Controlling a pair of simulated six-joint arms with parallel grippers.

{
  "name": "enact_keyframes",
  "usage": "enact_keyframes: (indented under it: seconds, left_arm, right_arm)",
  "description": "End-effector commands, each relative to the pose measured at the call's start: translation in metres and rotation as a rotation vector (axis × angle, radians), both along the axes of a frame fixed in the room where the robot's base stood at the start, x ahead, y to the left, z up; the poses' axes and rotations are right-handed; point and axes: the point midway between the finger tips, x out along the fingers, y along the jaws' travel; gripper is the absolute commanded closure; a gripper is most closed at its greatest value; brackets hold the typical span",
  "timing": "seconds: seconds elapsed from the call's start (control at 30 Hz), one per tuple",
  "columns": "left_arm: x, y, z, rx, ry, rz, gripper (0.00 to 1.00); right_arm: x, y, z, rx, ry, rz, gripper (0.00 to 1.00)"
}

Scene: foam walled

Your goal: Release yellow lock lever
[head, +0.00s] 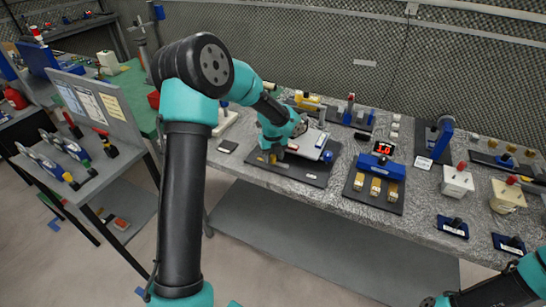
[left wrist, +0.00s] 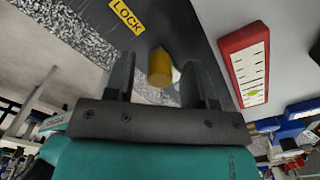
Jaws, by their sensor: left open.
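The yellow lock lever (left wrist: 160,68) shows in the left wrist view as a short yellow knob. It sits between the two dark fingers of my left gripper (left wrist: 158,76), which is open. I cannot tell whether either finger touches it. A yellow LOCK label (left wrist: 127,15) lies just beyond it on a dark panel. In the head view my left arm reaches down over a dark board (head: 310,176), and the wrist hides the lever. Part of my right arm (head: 505,288) shows at the bottom right; its gripper's jaws cannot be made out.
A red-framed white block (left wrist: 246,63) stands right of the fingers in the wrist view. On the bench, a blue device with a red display (head: 381,163) is right of the board. White and cream boxes with red knobs (head: 457,181) stand farther right.

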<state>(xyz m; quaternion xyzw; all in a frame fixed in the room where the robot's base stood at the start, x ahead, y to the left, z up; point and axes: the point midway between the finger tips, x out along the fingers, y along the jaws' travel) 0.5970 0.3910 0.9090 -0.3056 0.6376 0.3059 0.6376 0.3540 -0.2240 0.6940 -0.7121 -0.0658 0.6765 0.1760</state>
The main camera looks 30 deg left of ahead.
Motion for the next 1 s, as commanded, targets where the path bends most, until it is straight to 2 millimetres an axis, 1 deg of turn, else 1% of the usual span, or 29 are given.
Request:
enact_keyframes:
  seconds: [0.1, 0.33, 0.37, 0.83, 0.87, 1.0]
  left_arm:
    - [0.0001, -0.0002, -0.0045, -0.001, -0.001, 0.001, 0.50]
    - [0.0001, -0.0002, -0.0046, -0.001, -0.001, 0.001, 0.50]
    - [0.0002, -0.0001, -0.0046, -0.001, -0.001, 0.001, 0.52]
    - [0.0001, -0.0001, -0.0043, -0.001, -0.001, 0.000, 0.97]
    - [0.0001, -0.0001, -0.0043, -0.001, -0.001, 0.000, 0.99]
    - [-0.0001, -0.0001, -0.0043, -0.001, -0.001, 0.004, 0.99]
  right_arm:
    - [0.0000, 0.0000, 0.0000, 0.000, 0.000, 0.000, 0.57]
    - [0.0000, 0.0000, 0.0000, 0.000, 0.000, 0.000, 0.57]
    - [0.0000, 0.0000, 0.0000, 0.000, 0.000, 0.000, 0.57]
    - [0.0000, 0.0000, 0.0000, 0.000, 0.000, 0.000, 0.57]
    - [0.0000, 0.0000, 0.0000, 0.000, 0.000, 0.000, 0.57]
    - [0.0000, 0.0000, 0.0000, 0.000, 0.000, 0.000, 0.57]
